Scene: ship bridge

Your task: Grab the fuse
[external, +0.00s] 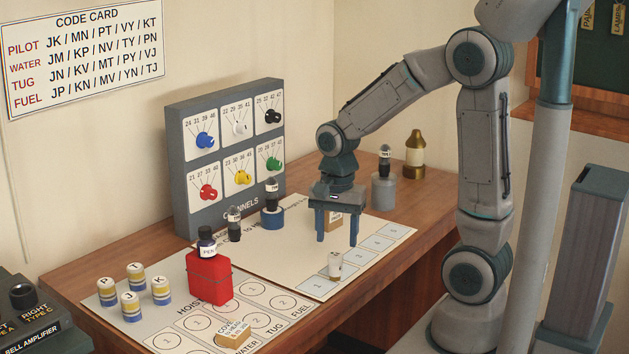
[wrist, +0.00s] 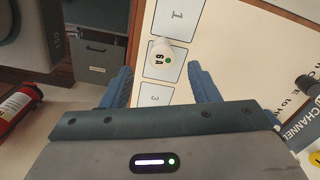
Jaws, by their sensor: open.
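The fuse is a small white cylinder (external: 335,266) standing upright on the numbered strip of the cream sheet, near its front end. It also shows in the wrist view as a white cylinder marked 6A with a green dot (wrist: 160,52), on the cell between 1 and 3. My gripper (external: 337,238) points down over the sheet, behind and above the fuse in the external view. Its blue fingers are spread apart with nothing between them. In the wrist view the fuse appears ahead of the gap between the fingertips (wrist: 160,76), apart from both.
A grey channel panel (external: 178,127) with coloured knobs stands behind the sheet. A red holder (external: 209,280), dark-topped bottles and several striped pieces (external: 161,290) stand to the left. The strip beyond the fuse is clear.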

